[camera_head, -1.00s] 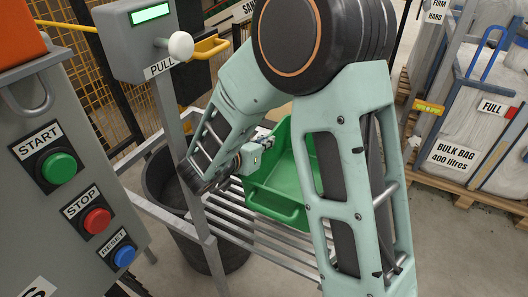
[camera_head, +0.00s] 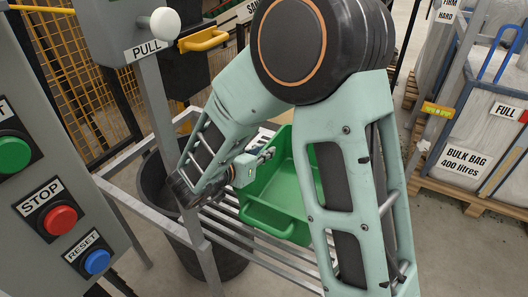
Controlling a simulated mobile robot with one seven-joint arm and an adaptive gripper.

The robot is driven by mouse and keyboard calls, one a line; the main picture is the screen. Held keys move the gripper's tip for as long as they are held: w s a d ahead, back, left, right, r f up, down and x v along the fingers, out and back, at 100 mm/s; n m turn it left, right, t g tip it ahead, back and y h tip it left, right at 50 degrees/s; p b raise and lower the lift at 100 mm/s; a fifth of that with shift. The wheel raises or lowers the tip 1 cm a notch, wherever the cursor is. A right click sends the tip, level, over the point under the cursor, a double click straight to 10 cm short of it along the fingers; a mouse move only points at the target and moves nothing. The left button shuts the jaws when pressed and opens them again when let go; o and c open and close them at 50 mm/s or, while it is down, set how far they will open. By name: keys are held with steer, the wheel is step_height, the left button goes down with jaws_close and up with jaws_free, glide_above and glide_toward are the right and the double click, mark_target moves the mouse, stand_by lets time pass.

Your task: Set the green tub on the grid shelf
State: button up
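The green tub (camera_head: 272,188) is an open box with a lip handle at its front, in the middle of the head view. It sits upright over the bars of the grid shelf (camera_head: 222,228); whether its base touches the bars is hard to tell. My gripper (camera_head: 268,155) is at the tub's left rim, small and partly hidden by my own arm. Whether the fingers are closed on the rim cannot be made out. My forearm hides the tub's right side.
A grey control panel (camera_head: 62,185) with buttons stands close at the left, beside a post with a PULL knob (camera_head: 165,23). A black bin (camera_head: 160,190) stands beneath the shelf's left side. Labelled bulk bags (camera_head: 470,140) on pallets are at the right.

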steer(key=shift+o, duration=0.4)
steer(key=shift+a, duration=0.1)
steer(key=p+v, duration=0.2)
steer(key=v, duration=0.5)
steer(key=shift+s+p, duration=0.2)
steer(key=shift+p, duration=0.1)
steer(key=shift+r, duration=0.2)
